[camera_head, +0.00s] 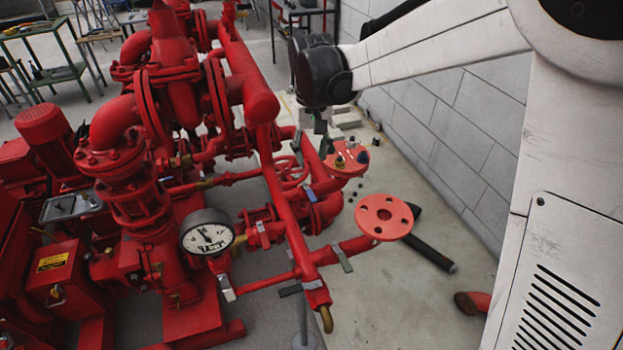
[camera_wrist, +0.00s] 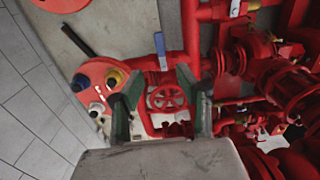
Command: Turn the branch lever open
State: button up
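A blue-grey lever (camera_wrist: 159,46) stands by a red pipe, just beyond the fingertips in the wrist view. I cannot tell for sure which is the branch lever. My gripper (camera_wrist: 158,76) is open, with its two greenish fingers apart and nothing between them. In the head view, my gripper (camera_head: 323,132) hangs above the pipework, near the flange with fittings, its fingertips partly hard to make out.
A red flange (camera_head: 347,160) with blue and brass fittings is close to my gripper. A red handwheel (camera_wrist: 167,97) shows between the fingers. A pressure gauge (camera_head: 207,232) and a lower flange (camera_head: 384,217) stand nearer. The grey wall (camera_head: 440,125) is at right, with floor between.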

aim_at(312, 196)
notch_tip(312, 196, down, 13)
jog(key=shift+f+b, duration=0.1)
jog(key=shift+b, duration=0.35)
grip_shut()
dwell(0.3)
